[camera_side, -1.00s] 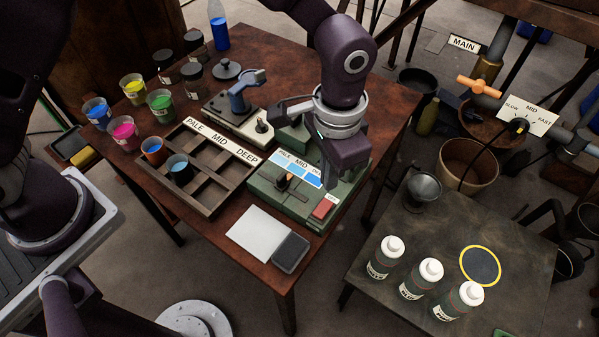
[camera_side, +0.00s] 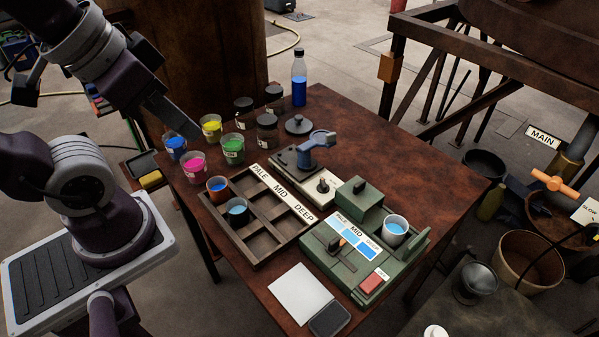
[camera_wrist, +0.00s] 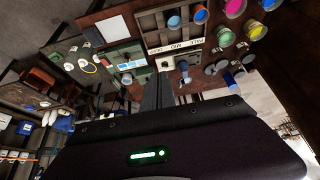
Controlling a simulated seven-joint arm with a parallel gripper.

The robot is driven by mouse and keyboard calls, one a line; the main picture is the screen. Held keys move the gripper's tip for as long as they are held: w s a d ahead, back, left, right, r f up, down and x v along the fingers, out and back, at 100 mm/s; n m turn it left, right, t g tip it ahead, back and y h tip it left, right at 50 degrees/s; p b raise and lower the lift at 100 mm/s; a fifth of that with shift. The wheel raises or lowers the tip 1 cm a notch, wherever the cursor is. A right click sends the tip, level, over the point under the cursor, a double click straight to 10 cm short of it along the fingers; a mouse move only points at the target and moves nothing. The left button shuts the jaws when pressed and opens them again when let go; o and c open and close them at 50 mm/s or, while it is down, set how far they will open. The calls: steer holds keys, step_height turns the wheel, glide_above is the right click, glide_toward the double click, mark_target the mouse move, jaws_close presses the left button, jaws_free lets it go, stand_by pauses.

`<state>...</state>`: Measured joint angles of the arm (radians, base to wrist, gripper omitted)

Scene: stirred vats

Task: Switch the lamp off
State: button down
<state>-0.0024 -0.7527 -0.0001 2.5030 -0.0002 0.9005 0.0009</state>
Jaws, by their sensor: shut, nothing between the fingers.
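No thing labelled as a lamp shows. A green instrument (camera_side: 322,264) stands at the table's front right, with a PALE/MID/DEEP strip of blue windows (camera_side: 357,238). A red switch (camera_side: 373,282) with a small label is on its front right corner; its position is too small to read. A cup of pale blue liquid (camera_side: 395,229) stands in the instrument beside a raised green flap. My gripper (camera_side: 188,132) is shut and empty, high at the left, well away from the instrument. The wrist view shows its fingers (camera_wrist: 150,92) together and the green instrument (camera_wrist: 113,57) beyond them.
A wooden rack (camera_side: 251,222) holds two cups left of the instrument. A device with a blue arm (camera_side: 312,152) and a knob stands behind. Several colour cups, dark jars and a blue bottle (camera_side: 299,82) line the back. A white sheet (camera_side: 297,294) and dark pad (camera_side: 330,319) lie in front.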

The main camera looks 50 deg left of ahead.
steer(key=shift+w, duration=0.1)
steer(key=n+g, duration=0.8)
steer(key=n, duration=1)
glide_above(362, 287)
steer(key=w, duration=0.3)
steer(key=w+f+x, duration=0.1)
steer(key=w+x, duration=0.2)
steer(key=x, duration=1)
steer(key=shift+s+r, duration=0.15)
steer(key=shift+r, duration=0.15)
steer(key=x, duration=1.4)
steer(key=shift+w, duration=0.25)
